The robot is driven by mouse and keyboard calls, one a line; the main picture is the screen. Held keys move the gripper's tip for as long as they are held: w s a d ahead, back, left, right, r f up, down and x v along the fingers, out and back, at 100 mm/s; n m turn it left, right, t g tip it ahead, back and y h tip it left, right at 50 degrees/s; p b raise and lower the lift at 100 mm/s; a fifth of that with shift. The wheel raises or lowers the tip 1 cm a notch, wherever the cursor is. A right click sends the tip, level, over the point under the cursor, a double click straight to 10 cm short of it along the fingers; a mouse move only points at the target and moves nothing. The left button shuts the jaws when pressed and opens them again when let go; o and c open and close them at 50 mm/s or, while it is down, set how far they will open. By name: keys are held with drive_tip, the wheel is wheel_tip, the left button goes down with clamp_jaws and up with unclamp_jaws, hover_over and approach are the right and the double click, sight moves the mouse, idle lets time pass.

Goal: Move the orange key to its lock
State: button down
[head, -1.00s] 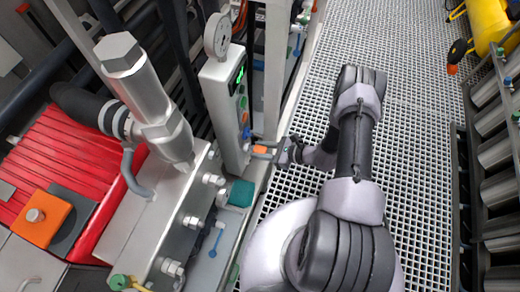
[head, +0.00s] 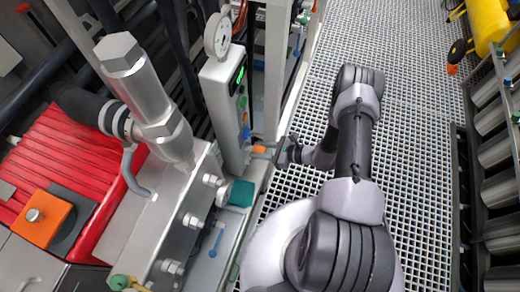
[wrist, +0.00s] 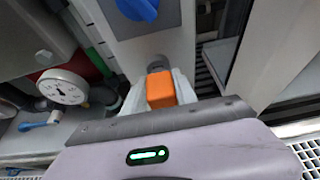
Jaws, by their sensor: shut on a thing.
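The orange key (wrist: 161,90) is a small orange block in the middle of the wrist view, held between the jaws of my gripper (wrist: 158,98). In the head view the orange key (head: 259,149) shows small at the side of the grey control column (head: 222,100), with my gripper (head: 276,151) just right of it. My gripper is shut on the key. In the wrist view a dark round fitting (wrist: 157,64) lies directly beyond the key on the column face. I cannot tell whether the key sits in it.
A blue knob (wrist: 138,8) is on the column above the key. A pressure gauge (wrist: 64,87) stands at the left in the wrist view. A grey upright post (wrist: 262,50) is close on the right. Open grating floor (head: 420,120) lies right of my arm.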

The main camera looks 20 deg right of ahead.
drive_tip(key=shift+w+a, duration=0.25)
drive_tip(key=shift+a, duration=0.1)
drive_tip(key=c, duration=0.9)
unclamp_jaws()
drive_tip(key=p+v, duration=0.5)
drive_tip(key=v, duration=1.2)
drive_tip(key=shift+s+p, duration=0.2)
drive_tip(key=shift+p, duration=0.1)
drive_tip(key=shift+d, duration=0.15)
